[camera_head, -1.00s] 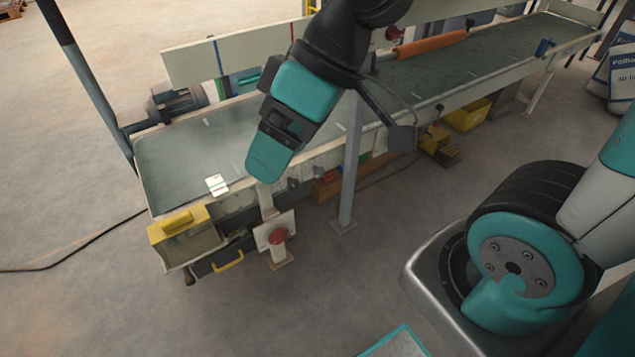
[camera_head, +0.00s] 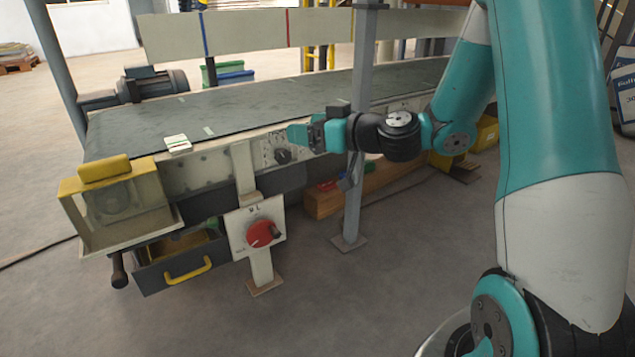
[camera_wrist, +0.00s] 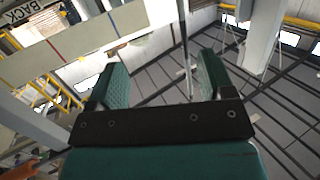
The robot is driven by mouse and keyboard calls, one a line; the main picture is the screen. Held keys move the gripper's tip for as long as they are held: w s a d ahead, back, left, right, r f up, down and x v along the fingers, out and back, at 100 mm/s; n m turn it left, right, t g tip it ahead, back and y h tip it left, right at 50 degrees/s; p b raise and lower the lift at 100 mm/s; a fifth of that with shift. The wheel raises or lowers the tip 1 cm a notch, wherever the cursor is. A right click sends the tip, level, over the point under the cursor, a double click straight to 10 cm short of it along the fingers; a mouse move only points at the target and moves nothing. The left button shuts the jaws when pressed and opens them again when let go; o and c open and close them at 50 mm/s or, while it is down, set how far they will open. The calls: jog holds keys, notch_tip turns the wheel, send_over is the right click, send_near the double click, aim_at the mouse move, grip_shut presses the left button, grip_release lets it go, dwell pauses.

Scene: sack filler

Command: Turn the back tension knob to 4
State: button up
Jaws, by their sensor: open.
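A small dark knob (camera_head: 283,156) sits on a pale dial plate on the conveyor's side rail, just left of the grey post; its marks and setting are too small to read. I cannot tell whether it is the back tension knob. My gripper (camera_head: 297,135) is beside and slightly above this knob, fingertips toward the left; whether it touches the plate is unclear. In the wrist view my gripper (camera_wrist: 162,78) has its two teal fingers apart with nothing between them. No knob shows in the wrist view.
A grey post (camera_head: 356,130) stands close by my wrist. A red rotary knob (camera_head: 263,233) on a white plate is lower down. A yellow-topped box (camera_head: 110,200) and an open drawer (camera_head: 180,268) are at the conveyor's left end. A "BACK" sign (camera_wrist: 28,10) shows in the wrist view.

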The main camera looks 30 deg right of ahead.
jog(key=d+f+m+t+h+b, duration=0.35)
jog(key=d+f+h+b, duration=0.4)
jog(key=d+f, duration=0.6)
jog(key=p, duration=0.8)
send_near(318, 154)
notch_tip(318, 154, up, 3)
jog(key=shift+m+y, duration=0.35)
jog(key=shift+w+d+f+b, duration=0.1)
jog(key=shift+w+b, duration=0.15)
jog(key=shift+w, duration=1.6)
jog(key=shift+w+d+f+b, duration=0.1)
jog(key=shift+w+b, duration=0.1)
jog(key=shift+w, duration=1.6)
jog(key=shift+w+d+f+b, duration=0.1)
jog(key=shift+w+b, duration=0.15)
jog(key=shift+w, duration=1.6)
jog(key=shift+c, duration=0.3)
jog(key=c, duration=0.9)
jog(key=shift+o, duration=0.2)
